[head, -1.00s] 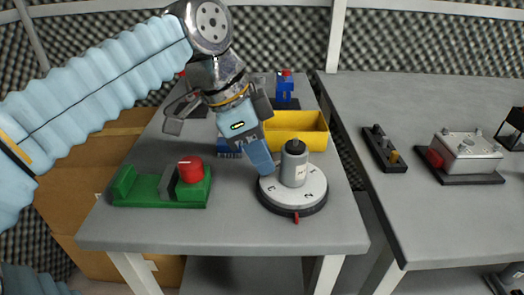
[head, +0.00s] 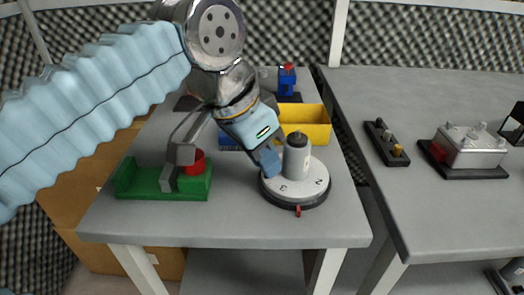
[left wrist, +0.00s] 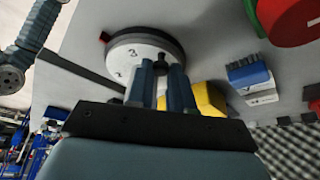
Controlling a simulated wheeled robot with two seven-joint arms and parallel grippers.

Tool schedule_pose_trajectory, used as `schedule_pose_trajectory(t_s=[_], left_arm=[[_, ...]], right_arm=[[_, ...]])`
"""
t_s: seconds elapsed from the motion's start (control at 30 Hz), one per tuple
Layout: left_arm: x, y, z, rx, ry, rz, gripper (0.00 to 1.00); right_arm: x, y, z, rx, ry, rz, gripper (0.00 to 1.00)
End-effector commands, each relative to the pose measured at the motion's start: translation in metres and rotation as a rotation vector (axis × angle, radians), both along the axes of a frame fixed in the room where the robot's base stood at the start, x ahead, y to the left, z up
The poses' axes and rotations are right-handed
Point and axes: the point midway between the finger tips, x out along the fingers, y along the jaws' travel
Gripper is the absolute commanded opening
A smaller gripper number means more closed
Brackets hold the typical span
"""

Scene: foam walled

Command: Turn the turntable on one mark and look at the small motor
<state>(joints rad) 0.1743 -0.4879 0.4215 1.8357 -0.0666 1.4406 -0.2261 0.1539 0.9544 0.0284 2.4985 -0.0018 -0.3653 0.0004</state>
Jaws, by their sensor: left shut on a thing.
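The turntable (head: 312,194) is a pale round disc on a dark base, with numbers on top and a red pointer at its front. The small motor (head: 297,160), a grey cylinder with a black cap, stands upright on it. My left gripper (head: 270,160) reaches down from the upper left to the motor's left side and is shut on it; the grip is partly hidden in the head view. In the left wrist view the two fingers (left wrist: 162,82) stand close together over the disc (left wrist: 132,52), with a dark part between them. My right gripper is not in view.
A green fixture (head: 150,185) with a red cylinder (head: 197,162) stands left on the table. A yellow bin (head: 318,132) and a blue item (head: 287,80) are behind. A second table at right holds a dark block (head: 385,145) and a metal box (head: 470,150). The table front is clear.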

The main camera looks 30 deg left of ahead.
Motion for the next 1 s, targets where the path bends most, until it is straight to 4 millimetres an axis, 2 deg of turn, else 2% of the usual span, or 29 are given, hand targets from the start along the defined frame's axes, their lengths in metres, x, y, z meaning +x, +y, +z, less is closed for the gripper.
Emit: schedule_pose_trajectory(t_s=[1.0], left_arm=[[-0.012, -0.023, 0.001, 0.000, 0.000, 0.472, 0.00]], right_arm=[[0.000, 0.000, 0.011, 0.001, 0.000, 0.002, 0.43]])
